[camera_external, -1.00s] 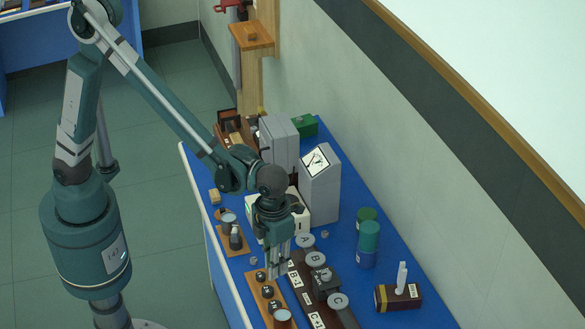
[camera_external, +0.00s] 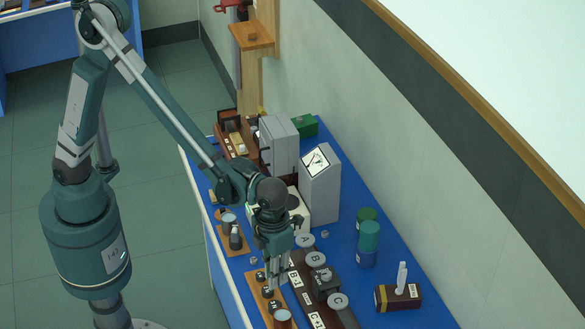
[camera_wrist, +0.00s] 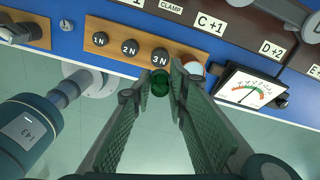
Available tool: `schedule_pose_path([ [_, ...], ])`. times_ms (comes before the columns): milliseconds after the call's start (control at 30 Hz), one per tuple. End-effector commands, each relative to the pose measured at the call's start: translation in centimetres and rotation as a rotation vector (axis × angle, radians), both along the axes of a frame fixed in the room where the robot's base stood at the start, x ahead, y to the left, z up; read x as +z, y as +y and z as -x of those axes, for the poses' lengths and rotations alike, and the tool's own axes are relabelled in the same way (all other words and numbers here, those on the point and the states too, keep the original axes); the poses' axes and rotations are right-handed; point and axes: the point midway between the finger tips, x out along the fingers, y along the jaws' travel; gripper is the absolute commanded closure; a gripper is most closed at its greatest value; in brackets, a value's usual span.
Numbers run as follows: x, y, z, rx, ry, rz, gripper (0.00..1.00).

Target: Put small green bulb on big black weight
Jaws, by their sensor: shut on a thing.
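My gripper (camera_wrist: 163,82) is shut on a small dark green bulb (camera_wrist: 160,85), held between the fingertips in the wrist view. Three round black weights marked 1N (camera_wrist: 100,39), 2N (camera_wrist: 130,46) and 3N (camera_wrist: 160,57) sit in a row on a wooden board. The 3N weight, the largest looking, appears right beside the bulb in the wrist view; I cannot tell whether they touch. In the external view my gripper (camera_external: 278,284) is low beside the weights' board (camera_external: 257,285), and the bulb cannot be made out.
A pale round disc (camera_external: 283,316) sits at the board's end. A dark rail with lettered knobs and labels (camera_external: 305,300) runs alongside. A dial meter (camera_wrist: 247,91) is near the fingers in the wrist view. Green and blue cylinders (camera_external: 368,240) and a grey meter box (camera_external: 320,190) stand farther back.

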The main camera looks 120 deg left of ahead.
Motion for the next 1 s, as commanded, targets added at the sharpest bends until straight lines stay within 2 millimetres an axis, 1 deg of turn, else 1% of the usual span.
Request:
schedule_pose_path([
  [200,-2.7,0.0,0.0,0.000,0.000,0.000,0.91],
  [400,-4.5,0.0,0.0,0.000,0.000,0.000,0.91],
  [833,-4.9,0.0,0.0,0.000,0.000,0.000,0.91],
  [1000,-5.8,0.0,-0.1,0.000,0.000,0.000,0.91],
])
